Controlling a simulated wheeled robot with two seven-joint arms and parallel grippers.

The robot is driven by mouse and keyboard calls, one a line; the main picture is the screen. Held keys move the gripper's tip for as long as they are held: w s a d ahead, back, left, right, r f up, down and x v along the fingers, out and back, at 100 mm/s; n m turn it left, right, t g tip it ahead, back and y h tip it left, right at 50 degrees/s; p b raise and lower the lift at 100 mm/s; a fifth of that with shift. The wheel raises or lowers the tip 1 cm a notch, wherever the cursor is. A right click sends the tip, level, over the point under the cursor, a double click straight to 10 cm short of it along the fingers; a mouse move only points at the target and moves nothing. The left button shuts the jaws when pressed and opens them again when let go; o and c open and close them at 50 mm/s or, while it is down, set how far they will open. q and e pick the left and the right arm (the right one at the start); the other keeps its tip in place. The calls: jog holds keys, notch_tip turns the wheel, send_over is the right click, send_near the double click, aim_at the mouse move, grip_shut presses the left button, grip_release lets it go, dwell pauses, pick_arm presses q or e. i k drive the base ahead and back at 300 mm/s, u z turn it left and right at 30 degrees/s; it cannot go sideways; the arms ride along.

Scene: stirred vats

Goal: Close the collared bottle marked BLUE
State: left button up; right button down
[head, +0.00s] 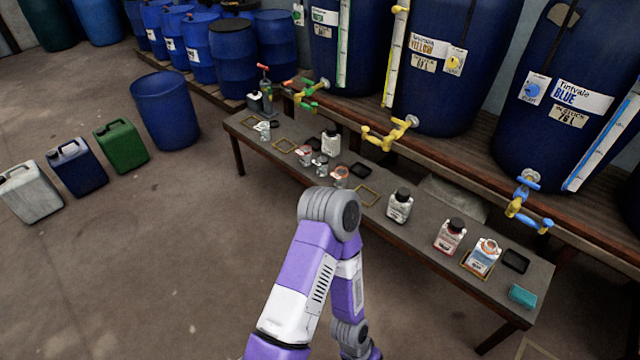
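Several small white bottles stand on the long grey bench, and their labels are too small to read. The rightmost bottle (483,256) has a pale top with no black cap and some orange and blue on it; it stands at a yellow square outline. I cannot tell for certain that it is the one marked BLUE. To its left are a red-labelled bottle (448,237) and a white bottle (399,207), both with black caps. Another black-capped bottle (331,142) stands farther left. One purple arm of mine rises at bottom centre and bends down; neither gripper shows.
A black tray (515,261) and a teal block (522,296) lie at the bench's right end. Small jars (341,176) and another black tray (362,171) lie farther left. Big vats with taps, one labelled BLUE (566,95), stand behind. The left floor holds jerrycans (122,145) and an open blue barrel (166,108).

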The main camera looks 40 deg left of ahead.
aim_at(485, 253)
jog(key=k, duration=0.35)
jog(key=u, duration=1.85)
jog(key=i, duration=2.6)
jog(key=z, duration=2.25)
jog(key=i, duration=0.55)
jog(key=z, duration=0.05)
